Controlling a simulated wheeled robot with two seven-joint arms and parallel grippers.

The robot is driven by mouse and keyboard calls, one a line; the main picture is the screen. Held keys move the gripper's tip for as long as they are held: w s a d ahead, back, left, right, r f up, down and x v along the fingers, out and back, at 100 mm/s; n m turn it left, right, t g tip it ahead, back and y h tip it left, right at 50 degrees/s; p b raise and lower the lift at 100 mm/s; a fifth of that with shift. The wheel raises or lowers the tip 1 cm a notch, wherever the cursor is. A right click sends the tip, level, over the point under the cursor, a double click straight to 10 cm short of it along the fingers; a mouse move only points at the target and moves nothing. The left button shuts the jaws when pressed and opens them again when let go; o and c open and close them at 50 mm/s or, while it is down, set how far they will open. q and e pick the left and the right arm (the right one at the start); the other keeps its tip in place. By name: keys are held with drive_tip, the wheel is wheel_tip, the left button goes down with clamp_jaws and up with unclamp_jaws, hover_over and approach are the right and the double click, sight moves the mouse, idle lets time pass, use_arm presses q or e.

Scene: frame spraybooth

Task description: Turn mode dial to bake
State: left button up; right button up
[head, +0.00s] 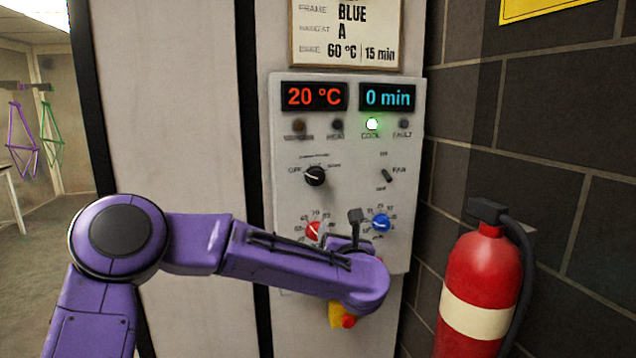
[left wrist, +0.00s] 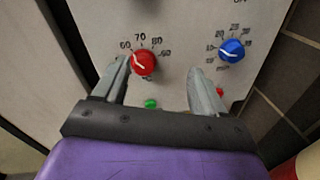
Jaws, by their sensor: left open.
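The mode dial (head: 315,176) is a black knob on the grey control panel (head: 345,250). Its white mark points left, toward the OFF label. The smaller labels above and to its right are too blurred to read. My left gripper (head: 339,224) is open and empty in front of the lower panel, below the mode dial. In the left wrist view, its fingers (left wrist: 158,68) are spread, with the red dial (left wrist: 144,63) between them near the left finger. I cannot tell whether they touch. A dark shape at that view's top edge may be the mode dial.
A blue dial (head: 380,223) sits right of the red one, and a small black FAN switch (head: 386,175) above it. A fire extinguisher (head: 477,270) stands at the right.

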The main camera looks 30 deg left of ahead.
sight(317, 178)
use_arm(q)
drive_tip(key=s+a+r+n+y+p, duration=0.1)
drive_tip(key=a+r+n, duration=0.2)
drive_tip(key=r+n, duration=0.55)
drive_tip(key=w+a+m+p, duration=0.1)
drive_tip(key=w+a, duration=0.1)
drive_tip(key=w+a+r+p, duration=0.1)
drive_tip(key=w+a+p, duration=0.1)
drive_tip(key=w+a+m+p, duration=0.1)
drive_tip(key=w+a+p, duration=0.1)
drive_tip(key=shift+w+a+r+m+g, duration=0.25)
drive_tip(key=shift+a+r+m+g, duration=0.05)
drive_tip(key=shift+r+m, duration=0.1)
drive_tip(key=shift+w+a+f, duration=0.15)
drive_tip(key=shift+w, duration=0.1)
use_arm(e)
wheel_tip(317, 178, up, 7)
drive_tip(key=shift+f, duration=0.15)
